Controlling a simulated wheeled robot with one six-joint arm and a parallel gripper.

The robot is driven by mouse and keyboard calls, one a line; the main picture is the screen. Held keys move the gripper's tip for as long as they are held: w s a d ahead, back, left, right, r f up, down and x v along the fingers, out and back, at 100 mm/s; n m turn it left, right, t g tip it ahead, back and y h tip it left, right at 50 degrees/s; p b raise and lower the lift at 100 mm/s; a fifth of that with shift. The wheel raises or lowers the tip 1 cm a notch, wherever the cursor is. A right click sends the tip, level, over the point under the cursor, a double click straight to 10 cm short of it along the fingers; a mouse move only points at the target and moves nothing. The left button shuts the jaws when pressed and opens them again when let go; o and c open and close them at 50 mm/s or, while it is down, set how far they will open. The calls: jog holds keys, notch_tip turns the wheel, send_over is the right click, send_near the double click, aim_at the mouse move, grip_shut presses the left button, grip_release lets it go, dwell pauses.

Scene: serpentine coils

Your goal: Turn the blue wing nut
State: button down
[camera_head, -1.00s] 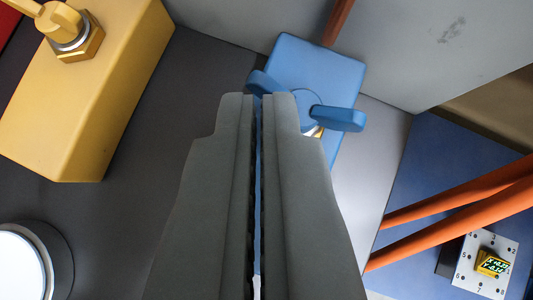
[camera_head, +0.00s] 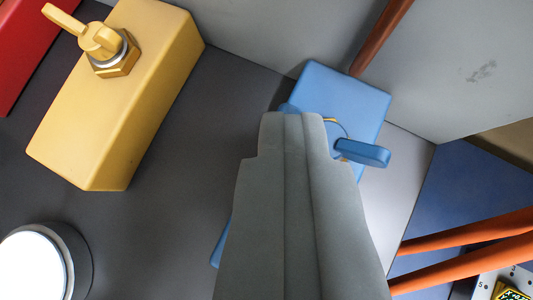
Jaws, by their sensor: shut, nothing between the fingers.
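The blue wing nut (camera_head: 362,153) sits on a blue block (camera_head: 345,90) right of the middle. One wing shows to the right of my gripper, and a bit of the other shows above the fingertips. Its hub is mostly hidden behind the fingers. My gripper (camera_head: 292,116) is shut, its two grey fingers pressed together with nothing between them. The fingertips overlap the wing nut in the picture; I cannot tell whether they touch it.
A yellow block (camera_head: 110,120) with a yellow wing nut (camera_head: 97,38) stands at the upper left. A red block (camera_head: 30,50) is at the corner. A round white lamp-like disc (camera_head: 32,268) is at lower left. Orange rods (camera_head: 465,232) cross at the right. A grey wall (camera_head: 450,60) rises behind.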

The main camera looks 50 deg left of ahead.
jog(key=d, duration=0.1)
jog(key=r, duration=0.1)
jog(key=d, duration=0.1)
jog(key=shift+s+d+r, duration=0.15)
jog(key=shift+s+d, duration=0.15)
jog(key=s+a+v, duration=0.1)
jog(key=v, duration=1.4)
jog(key=s+d+r+m+t+h, duration=0.3)
jog(key=s+d+r+m+t, duration=0.1)
jog(key=s, duration=0.8)
jog(key=s+d+r+m+t+h, duration=0.3)
jog(key=s+d+r+t, duration=0.2)
jog(key=s+d, duration=0.4)
jog(key=s+t, duration=0.1)
jog(key=s, duration=0.3)
jog(key=shift+d+m, duration=0.3)
jog(key=shift+m, duration=0.1)
